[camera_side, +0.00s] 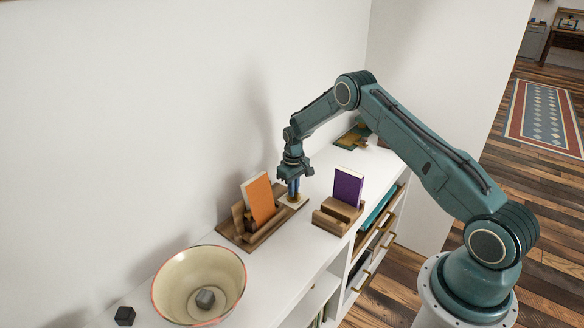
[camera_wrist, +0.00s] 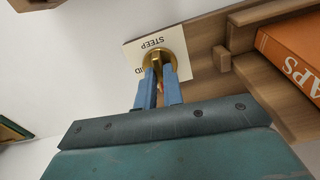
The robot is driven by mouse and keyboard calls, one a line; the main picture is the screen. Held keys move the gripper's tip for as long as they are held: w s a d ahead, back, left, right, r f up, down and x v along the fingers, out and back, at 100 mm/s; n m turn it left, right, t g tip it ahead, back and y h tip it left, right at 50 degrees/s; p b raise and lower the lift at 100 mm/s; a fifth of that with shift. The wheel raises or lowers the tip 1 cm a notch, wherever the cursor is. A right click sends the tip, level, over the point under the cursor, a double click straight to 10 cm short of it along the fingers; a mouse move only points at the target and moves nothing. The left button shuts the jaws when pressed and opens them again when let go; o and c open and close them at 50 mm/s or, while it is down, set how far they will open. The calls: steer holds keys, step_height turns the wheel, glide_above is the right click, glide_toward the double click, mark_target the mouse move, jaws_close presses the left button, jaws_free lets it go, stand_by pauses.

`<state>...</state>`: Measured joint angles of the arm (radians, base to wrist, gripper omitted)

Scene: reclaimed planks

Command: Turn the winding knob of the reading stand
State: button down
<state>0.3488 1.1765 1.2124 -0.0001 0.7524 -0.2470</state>
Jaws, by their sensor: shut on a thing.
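The reading stand (camera_side: 232,236) is brown wood on the white shelf top and holds an orange book (camera_side: 259,198) leaning back. The book also shows in the wrist view (camera_wrist: 293,60), at the right. The brass winding knob (camera_wrist: 156,62) sits over a pale card (camera_wrist: 182,66) printed "STEEP" and part of another word. My gripper (camera_side: 293,190) points down at the stand's right end. In the wrist view its two blue fingers (camera_wrist: 160,82) are shut on the knob. The fingers hide part of the knob and of the card.
A second wooden stand (camera_side: 331,219) with a purple book (camera_side: 347,186) stands close to the right of my gripper. The wall rises behind.

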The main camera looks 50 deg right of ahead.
steer(key=shift+n, duration=0.6)
steer(key=c, duration=1.5)
jaws_free()
steer(key=shift+r, duration=0.1)
steer(key=shift+r, duration=6.8)
steer(key=shift+r, duration=0.1)
